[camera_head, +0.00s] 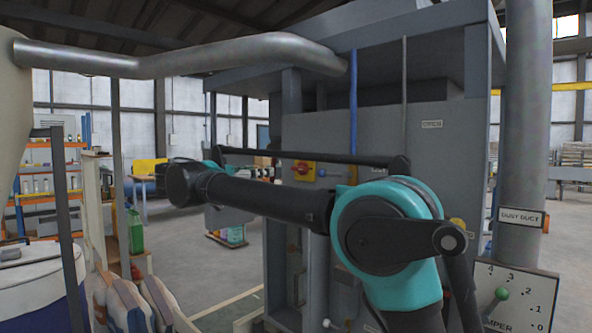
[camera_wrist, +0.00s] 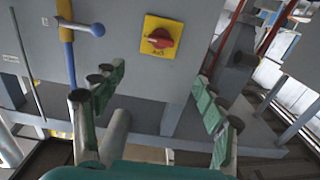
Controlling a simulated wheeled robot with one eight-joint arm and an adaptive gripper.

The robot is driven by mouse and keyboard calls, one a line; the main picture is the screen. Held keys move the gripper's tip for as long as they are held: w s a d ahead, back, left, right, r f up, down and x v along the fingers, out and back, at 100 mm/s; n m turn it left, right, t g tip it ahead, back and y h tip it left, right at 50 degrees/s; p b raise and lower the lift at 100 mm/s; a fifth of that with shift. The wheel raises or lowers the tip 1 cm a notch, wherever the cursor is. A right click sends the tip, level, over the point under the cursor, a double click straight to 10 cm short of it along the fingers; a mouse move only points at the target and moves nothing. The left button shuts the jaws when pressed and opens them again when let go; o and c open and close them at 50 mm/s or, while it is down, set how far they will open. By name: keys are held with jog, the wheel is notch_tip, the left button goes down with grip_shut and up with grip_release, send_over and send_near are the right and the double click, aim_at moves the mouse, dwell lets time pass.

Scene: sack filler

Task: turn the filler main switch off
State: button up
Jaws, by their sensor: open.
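The filler main switch (camera_head: 303,170) is a red rotary knob on a yellow square plate, mounted on the grey cabinet front. In the wrist view the switch (camera_wrist: 160,38) is beyond the fingertips, near the top centre. Its knob lies roughly crosswise, tilted a little; the small lettering on it is not legible. My gripper (camera_wrist: 160,78) is open, with its green fingers wide apart and nothing between them. It is apart from the switch.
A blue pipe (camera_wrist: 68,45) with a blue-knobbed lever (camera_wrist: 97,29) stands left of the switch in the wrist view. A damper panel (camera_head: 515,300) with a green-knobbed lever and a dust duct (camera_head: 533,130) are at right. Sacks (camera_head: 130,300) stand at lower left.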

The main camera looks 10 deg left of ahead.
jog(key=x, duration=1.6)
jog(key=shift+w+d, duration=0.2)
jog(key=shift+w, duration=0.05)
jog(key=shift+c, duration=0.2)
jog(key=c, duration=1.1)
jog(key=shift+n, duration=0.3)
jog(key=shift+w+a+f+n, duration=0.1)
jog(key=shift+f+n, duration=0.05)
jog(key=shift+n, duration=4.2)
jog(key=shift+a+f+n, duration=0.1)
jog(key=shift+n, duration=4.25)
